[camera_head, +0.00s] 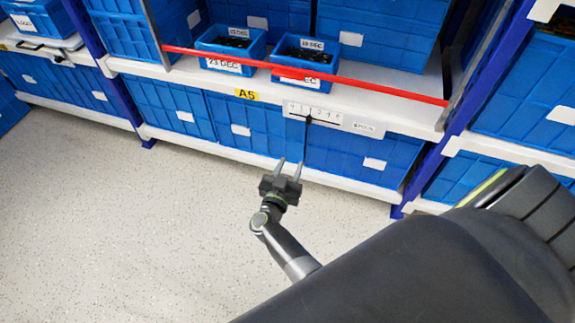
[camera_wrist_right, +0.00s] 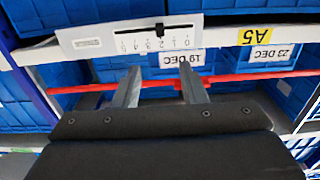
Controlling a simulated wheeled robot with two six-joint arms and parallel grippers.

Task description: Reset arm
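A white switch panel (camera_head: 312,113) with a printed number scale is fixed to the shelf edge. It carries a black switch handle (camera_head: 308,120); the exact number it points at is hard to read. In the right wrist view the panel (camera_wrist_right: 110,40) appears upside down, with the black handle (camera_wrist_right: 160,29) above the fingers. My right gripper (camera_head: 289,163) is open and empty, below and in front of the panel, apart from it. Its two spread fingers (camera_wrist_right: 159,72) also show in the wrist view. My left gripper is not in view.
Blue bins (camera_head: 255,125) fill the shelves. Two small labelled bins (camera_head: 232,62) stand on the shelf behind a red bar (camera_head: 390,92). A yellow A5 label (camera_head: 246,95) sits left of the panel. The speckled floor (camera_head: 130,220) in front is clear.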

